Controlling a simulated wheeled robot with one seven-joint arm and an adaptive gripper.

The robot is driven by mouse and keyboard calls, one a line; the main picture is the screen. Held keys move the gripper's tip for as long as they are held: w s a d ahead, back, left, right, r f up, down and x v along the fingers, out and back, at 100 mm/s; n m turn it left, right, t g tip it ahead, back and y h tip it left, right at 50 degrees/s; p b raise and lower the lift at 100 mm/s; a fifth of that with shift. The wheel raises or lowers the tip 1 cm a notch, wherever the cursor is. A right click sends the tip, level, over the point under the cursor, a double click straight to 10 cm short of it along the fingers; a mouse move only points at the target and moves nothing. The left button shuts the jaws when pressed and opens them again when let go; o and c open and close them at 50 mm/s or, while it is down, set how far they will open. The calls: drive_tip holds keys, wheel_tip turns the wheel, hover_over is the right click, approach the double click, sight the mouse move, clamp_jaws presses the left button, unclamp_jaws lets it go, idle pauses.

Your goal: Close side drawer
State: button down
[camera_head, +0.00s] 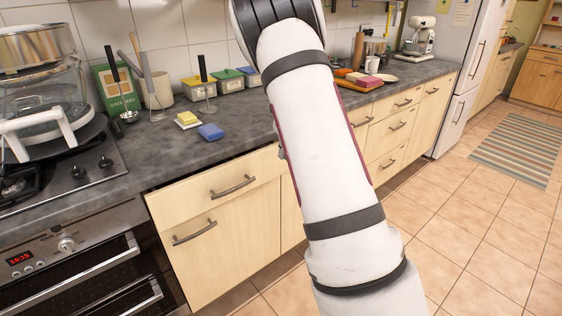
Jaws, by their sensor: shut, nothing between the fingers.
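A light wood drawer (205,202) with a curved metal handle sits under the counter, left of my arm. More drawers (384,135) of the same wood, with metal handles, show right of my arm and look about flush. My white arm rises through the middle of the view and hides the fronts between them. My gripper is not in view, so its place relative to the drawers does not show.
A cabinet door (218,247) is below the left drawer. An oven (80,270) and a hob with glass cookware stand at the left. The grey counter (235,130) holds utensils, small tins and sponges. A white fridge (465,60) stands right. Tiled floor (470,250) is open at the right.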

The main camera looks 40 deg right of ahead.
drive_tip(key=s+a+r+p, duration=0.1)
drive_tip(key=s+a+p, duration=0.25)
drive_tip(key=a, duration=0.55)
drive_tip(key=s+a+r+p, duration=0.15)
drive_tip(key=a+p, duration=0.25)
drive_tip(key=a, duration=0.5)
drive_tip(key=w+f, duration=0.5)
drive_tip(key=f, duration=0.5)
drive_tip(key=shift+w+f+b, duration=0.25)
drive_tip(key=shift+w+b, duration=0.15)
